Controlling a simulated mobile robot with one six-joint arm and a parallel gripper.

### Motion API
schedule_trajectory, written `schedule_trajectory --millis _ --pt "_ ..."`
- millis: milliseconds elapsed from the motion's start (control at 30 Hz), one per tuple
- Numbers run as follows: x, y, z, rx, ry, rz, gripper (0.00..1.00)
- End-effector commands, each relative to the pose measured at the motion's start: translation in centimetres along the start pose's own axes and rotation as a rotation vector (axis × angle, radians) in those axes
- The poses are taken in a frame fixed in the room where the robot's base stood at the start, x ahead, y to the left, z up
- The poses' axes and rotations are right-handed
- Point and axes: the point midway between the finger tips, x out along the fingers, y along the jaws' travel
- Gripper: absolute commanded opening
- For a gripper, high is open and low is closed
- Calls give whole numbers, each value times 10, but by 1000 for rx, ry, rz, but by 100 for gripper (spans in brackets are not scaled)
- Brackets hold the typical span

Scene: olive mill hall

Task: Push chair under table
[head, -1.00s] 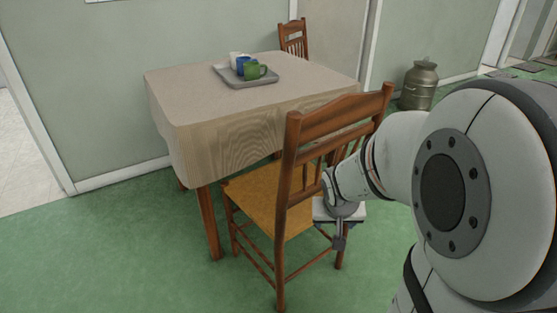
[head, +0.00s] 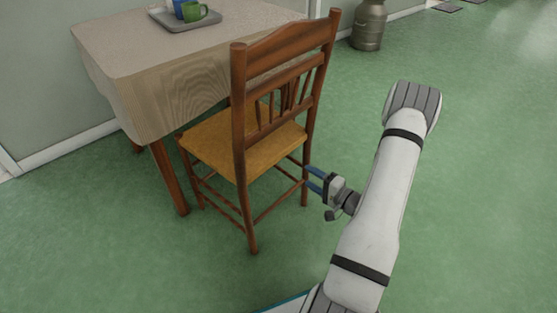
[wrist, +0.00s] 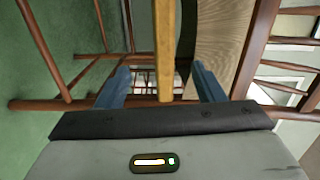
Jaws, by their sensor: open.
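The wooden chair (head: 282,55) stands upright at the table's near side, its backrest toward me and the front of its woven seat (head: 215,143) close to the table's edge. The table (head: 113,50) has a beige cloth hanging over its sides. My gripper (head: 312,179) is open, its blue fingers low by the chair's right rear leg. In the wrist view, my gripper (wrist: 160,70) has its fingers spread either side of a yellowish seat edge (wrist: 165,50), with brown chair bars (wrist: 50,104) around. I cannot tell whether the fingers touch the chair.
A grey tray (head: 195,25) with a green mug (head: 195,11) and a blue mug (head: 178,7) is on the table. A metal milk can (head: 369,25) stands by the wall. The green floor (head: 480,150) at right is clear.

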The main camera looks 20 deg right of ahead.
Motion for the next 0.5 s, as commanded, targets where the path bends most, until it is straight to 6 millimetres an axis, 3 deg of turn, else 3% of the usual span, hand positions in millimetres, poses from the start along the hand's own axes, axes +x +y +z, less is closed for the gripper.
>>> schedule_trajectory --millis 100,233,500 --pt "-4 2 3 49 -6 -46 62" --pt "8 2 4 56 -12 -54 62" --pt "71 -1 5 52 -13 -53 62"
